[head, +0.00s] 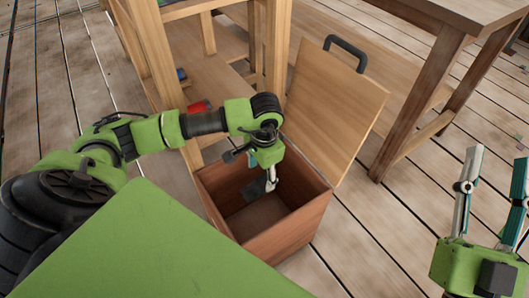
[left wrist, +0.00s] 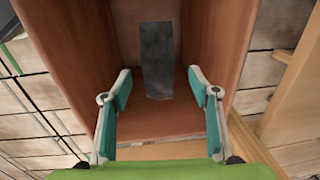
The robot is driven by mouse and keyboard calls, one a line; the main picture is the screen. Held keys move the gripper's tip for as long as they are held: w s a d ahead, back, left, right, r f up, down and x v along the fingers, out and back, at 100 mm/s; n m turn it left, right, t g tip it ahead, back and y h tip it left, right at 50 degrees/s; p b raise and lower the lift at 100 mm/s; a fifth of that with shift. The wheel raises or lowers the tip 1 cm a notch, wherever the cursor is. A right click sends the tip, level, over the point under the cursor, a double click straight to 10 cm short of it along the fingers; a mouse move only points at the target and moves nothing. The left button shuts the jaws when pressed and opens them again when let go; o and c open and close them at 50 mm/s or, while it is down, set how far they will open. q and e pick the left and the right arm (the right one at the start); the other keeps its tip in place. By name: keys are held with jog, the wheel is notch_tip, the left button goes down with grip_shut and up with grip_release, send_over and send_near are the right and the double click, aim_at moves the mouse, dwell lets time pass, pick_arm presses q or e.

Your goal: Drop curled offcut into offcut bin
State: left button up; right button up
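The offcut bin (head: 297,232) is a reddish-brown wooden box with its lid (head: 333,108) standing open. The curled offcut (head: 258,189) shows as a dark grey strip inside the bin's opening. In the left wrist view the offcut (left wrist: 157,58) lies beyond my fingertips, between the bin's walls, touching neither finger. I cannot tell whether it rests on the floor or is still falling. My left gripper (head: 271,181) points down into the bin. In the left wrist view its fingers (left wrist: 160,92) are wide apart and empty. My right gripper (head: 497,168) is open and empty at the right.
A wooden frame with legs (head: 277,50) stands right behind the bin. A wooden table (head: 470,15) is at the upper right. A red item (head: 198,106) lies on a low shelf behind my left arm. Plank floor (head: 380,235) is clear between the bin and my right gripper.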

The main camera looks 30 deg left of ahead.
dwell(0.3)
pick_arm(q)
notch_tip(320, 180, up, 12)
jog(key=shift+s+d, duration=0.2)
jog(key=shift+d, duration=0.25)
dwell(0.4)
